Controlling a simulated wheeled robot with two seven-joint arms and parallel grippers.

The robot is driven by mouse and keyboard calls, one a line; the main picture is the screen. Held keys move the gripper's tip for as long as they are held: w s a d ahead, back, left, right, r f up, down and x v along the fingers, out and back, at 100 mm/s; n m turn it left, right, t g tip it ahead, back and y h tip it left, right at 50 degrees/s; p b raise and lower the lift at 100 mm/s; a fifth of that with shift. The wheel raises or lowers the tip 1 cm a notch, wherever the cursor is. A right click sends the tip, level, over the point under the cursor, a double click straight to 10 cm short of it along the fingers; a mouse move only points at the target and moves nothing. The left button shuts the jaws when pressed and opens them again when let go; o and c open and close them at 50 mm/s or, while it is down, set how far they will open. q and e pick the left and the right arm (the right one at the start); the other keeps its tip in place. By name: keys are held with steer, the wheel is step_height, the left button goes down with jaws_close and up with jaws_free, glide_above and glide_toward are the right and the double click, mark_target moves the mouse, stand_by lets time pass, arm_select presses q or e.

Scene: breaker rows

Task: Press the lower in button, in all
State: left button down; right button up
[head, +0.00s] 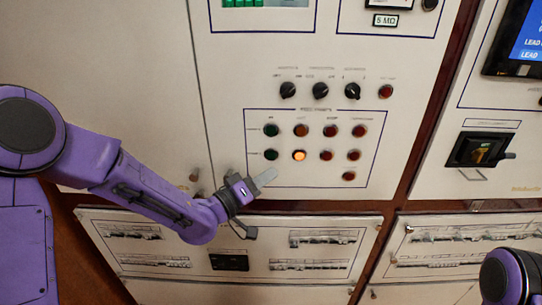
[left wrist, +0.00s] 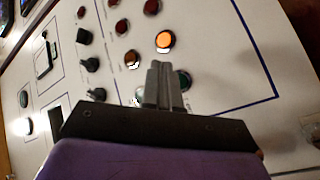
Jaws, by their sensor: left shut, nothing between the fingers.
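At the left end of the lower row is a dark green button (head: 270,154), which I take as the lower in button. It also shows beside the fingers in the left wrist view (left wrist: 184,78). Another green button (head: 270,130) sits above it. My left gripper (head: 267,177) is shut and empty, its tips just below the lower green button in the head view. I cannot tell whether they touch the panel. My right gripper is out of view.
Right of the lower green button is a lit orange button (head: 299,155), with red buttons (head: 326,155) further right. Black knobs (head: 321,90) sit above the box. A panel with a handle switch (head: 480,150) is at the right. Diagram plates (head: 230,250) lie below.

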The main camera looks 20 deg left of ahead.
mark_target(267, 167)
arm_select(q)
steer(key=shift+w+a, duration=0.2)
steer(key=shift+w, duration=0.5)
steer(key=shift+w+a, duration=0.2)
steer(key=shift+w, duration=0.55)
steer(key=shift+w+a, duration=0.2)
steer(key=shift+w, duration=0.5)
steer(key=shift+w, duration=0.1)
steer(key=shift+w+a, duration=0.1)
steer(key=shift+w, duration=0.2)
steer(key=shift+w+a, duration=0.1)
steer(key=shift+w, duration=0.25)
stand_by(0.8)
steer(key=shift+s, duration=0.15)
steer(key=shift+s+d, duration=0.2)
steer(key=shift+s, duration=0.45)
steer(key=s, duration=0.2)
steer(key=s+d, duration=0.1)
steer(key=s, duration=0.1)
steer(key=shift+s+d, duration=0.2)
steer(key=shift+s, duration=0.2)
